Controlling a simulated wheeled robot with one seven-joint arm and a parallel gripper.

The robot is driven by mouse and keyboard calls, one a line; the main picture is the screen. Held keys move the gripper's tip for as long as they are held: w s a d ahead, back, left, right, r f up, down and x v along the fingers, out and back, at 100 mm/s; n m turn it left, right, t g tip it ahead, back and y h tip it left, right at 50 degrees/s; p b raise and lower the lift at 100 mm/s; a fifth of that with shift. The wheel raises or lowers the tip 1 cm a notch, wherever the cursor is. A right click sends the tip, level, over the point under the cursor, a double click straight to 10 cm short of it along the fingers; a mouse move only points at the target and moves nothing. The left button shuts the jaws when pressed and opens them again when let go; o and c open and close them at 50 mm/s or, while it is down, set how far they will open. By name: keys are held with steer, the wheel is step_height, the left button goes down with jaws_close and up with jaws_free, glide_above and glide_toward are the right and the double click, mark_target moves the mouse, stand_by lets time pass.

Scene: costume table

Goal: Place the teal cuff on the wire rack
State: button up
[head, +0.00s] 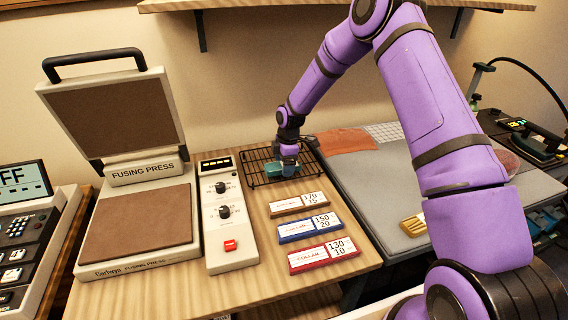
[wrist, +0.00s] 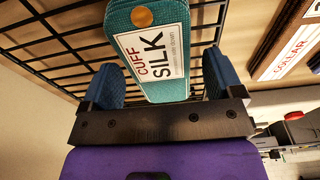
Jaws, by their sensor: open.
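The teal cuff (head: 272,170) is at the wire rack (head: 310,158), on the wooden table behind the control box. In the wrist view the teal cuff (wrist: 150,45) shows its white "CUFF SILK" label and an orange dot, with the bars of the wire rack (wrist: 45,42) behind it. My gripper (head: 288,163) is low over the rack at the cuff. In the wrist view my gripper (wrist: 162,80) is open, with one blue finger on each side of the cuff. I cannot tell whether either finger touches it.
Brown (head: 298,203), blue (head: 309,228) and red (head: 322,255) labelled cards lie in front of the rack. The open fusing press (head: 135,225) and control box (head: 227,220) stand to the left. A grey mat (head: 375,190) lies to the right.

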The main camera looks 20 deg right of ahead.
steer(key=s+d+r+m, duration=0.1)
steer(key=s+r, duration=0.2)
steer(key=r, duration=0.6)
steer(key=s+d+r+m+t+h, duration=0.1)
steer(key=s+r+m, duration=0.15)
steer(key=r, duration=0.65)
steer(key=s+d+r+m, duration=0.1)
steer(key=s+r, duration=0.3)
steer(key=r, duration=0.5)
steer(key=s+d+r+m+t, duration=0.1)
steer(key=s+r+m, duration=0.2)
steer(key=s+r, duration=0.35)
steer(key=s+d+r+m+t+h, duration=0.1)
steer(key=s+r+m, duration=0.2)
steer(key=s, duration=0.6)
steer(key=s+d+r+m+t, duration=0.1)
steer(key=s+r+m, duration=0.25)
steer(key=s, duration=0.45)
steer(key=s+m+t, duration=0.1)
steer(key=s+m, duration=0.3)
steer(key=s, duration=0.7)
steer(key=shift+d+y, duration=0.3)
steer(key=shift+d, duration=0.15)
steer(key=shift+f, duration=0.1)
